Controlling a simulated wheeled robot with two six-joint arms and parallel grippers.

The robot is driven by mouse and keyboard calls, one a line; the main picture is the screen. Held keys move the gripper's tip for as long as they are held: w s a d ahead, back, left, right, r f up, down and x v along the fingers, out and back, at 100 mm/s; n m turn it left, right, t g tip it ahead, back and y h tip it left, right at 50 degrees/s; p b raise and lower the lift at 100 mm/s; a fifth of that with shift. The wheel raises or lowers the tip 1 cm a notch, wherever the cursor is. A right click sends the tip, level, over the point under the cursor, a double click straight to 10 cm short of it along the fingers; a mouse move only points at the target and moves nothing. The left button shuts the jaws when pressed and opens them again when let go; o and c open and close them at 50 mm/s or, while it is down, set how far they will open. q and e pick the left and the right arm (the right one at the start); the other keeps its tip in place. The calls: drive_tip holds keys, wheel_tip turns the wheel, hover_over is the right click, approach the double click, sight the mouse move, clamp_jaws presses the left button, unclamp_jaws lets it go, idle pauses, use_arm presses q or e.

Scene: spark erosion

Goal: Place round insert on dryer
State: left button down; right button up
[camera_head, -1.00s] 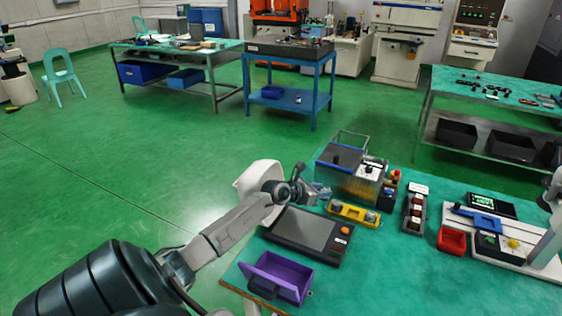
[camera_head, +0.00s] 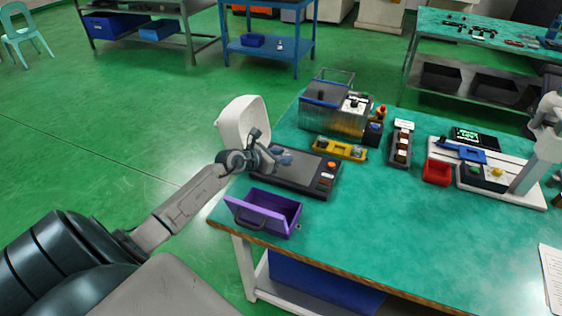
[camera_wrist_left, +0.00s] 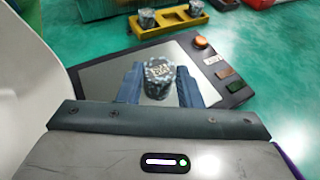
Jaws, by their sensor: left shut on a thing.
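My left gripper (camera_head: 281,158) is over the upper left part of a flat dark device (camera_head: 318,183) with a pale plate and a row of buttons, perhaps the dryer. In the left wrist view, the gripper's blue fingers (camera_wrist_left: 158,86) are shut on a round grey insert (camera_wrist_left: 158,74) with a ridged side and a marked top. The insert shows against the plate; whether it touches it I cannot tell. A yellow holder (camera_head: 340,149) behind the device carries two similar round grey pieces, clearer in the left wrist view (camera_wrist_left: 172,20). My right gripper is not in view.
A purple bin (camera_head: 266,212) stands in front of the device and a white curved housing (camera_head: 243,120) to its left. A clear-walled box (camera_head: 333,112) is behind the yellow holder. A red bin (camera_head: 437,171) stands farther right. The table's front middle is clear.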

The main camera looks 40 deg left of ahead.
use_arm(q)
drive_tip(key=shift+f, duration=1.25)
drive_tip(key=shift+f, duration=0.1)
drive_tip(key=shift+f, duration=0.1)
drive_tip(key=c, duration=1)
unclamp_jaws()
drive_tip(key=shift+r, duration=0.35)
drive_tip(key=v, duration=1.2)
drive_tip(key=shift+d+f, duration=0.1)
drive_tip(key=shift+d, duration=0.05)
